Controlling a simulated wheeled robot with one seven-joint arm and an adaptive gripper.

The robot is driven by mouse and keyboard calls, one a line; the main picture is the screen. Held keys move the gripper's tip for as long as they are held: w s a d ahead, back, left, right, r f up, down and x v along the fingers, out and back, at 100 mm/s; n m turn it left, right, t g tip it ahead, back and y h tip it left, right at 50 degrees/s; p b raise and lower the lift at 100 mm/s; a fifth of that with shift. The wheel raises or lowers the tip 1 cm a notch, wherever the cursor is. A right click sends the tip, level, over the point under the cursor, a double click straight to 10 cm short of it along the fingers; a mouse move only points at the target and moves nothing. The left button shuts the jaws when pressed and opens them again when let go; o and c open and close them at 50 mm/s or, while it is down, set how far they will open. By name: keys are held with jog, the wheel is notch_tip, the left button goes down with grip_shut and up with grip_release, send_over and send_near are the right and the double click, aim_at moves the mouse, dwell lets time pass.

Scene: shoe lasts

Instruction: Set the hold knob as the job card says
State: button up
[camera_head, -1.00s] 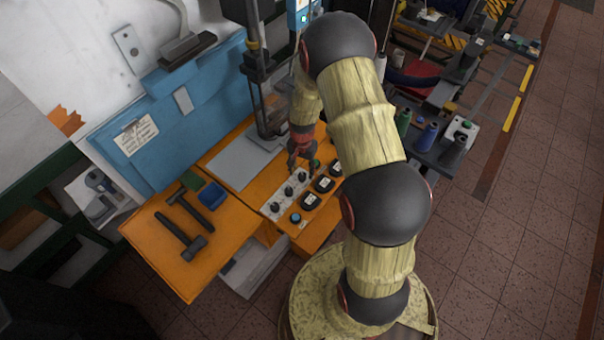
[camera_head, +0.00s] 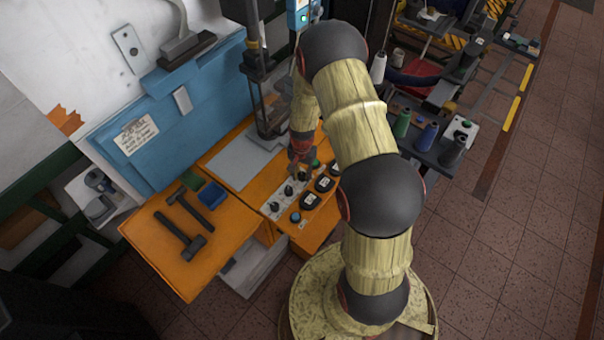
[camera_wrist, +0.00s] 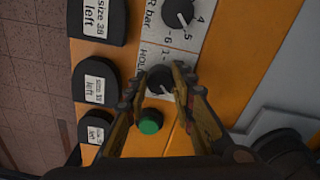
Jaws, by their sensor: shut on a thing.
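The hold knob (camera_wrist: 160,80) is a black dial on a pale panel with "HOLD" printed beside it, in the wrist view. My gripper (camera_wrist: 162,72) is shut on it, one fingertip on each side. The fingers partly cover its scale, so I cannot read its setting. In the head view my gripper (camera_head: 301,164) is at the far end of the knob row and hides this knob. A printed white card (camera_head: 137,135) is on the blue panel; its text is too small to read here.
Another black knob (camera_wrist: 179,12) with a bar scale is beside the hold knob. A green button (camera_wrist: 150,121) is close to my fingers. Black pieces with white labels (camera_wrist: 97,80) line the orange surface. Hammers (camera_head: 190,225) and a blue tray (camera_head: 211,195) lie to the left.

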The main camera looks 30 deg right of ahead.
grip_shut()
jog(key=n+b, duration=0.1)
jog(key=n, duration=0.2)
jog(key=shift+n, duration=0.4)
jog(key=n+b, duration=0.1)
jog(key=n, duration=0.3)
jog(key=shift+n, duration=0.3)
jog(key=n+b, duration=0.1)
jog(key=n, duration=0.3)
jog(key=n+b, duration=0.1)
jog(key=n, duration=0.4)
jog(key=shift+n, duration=0.3)
jog(key=shift+o, duration=2.4)
grip_release()
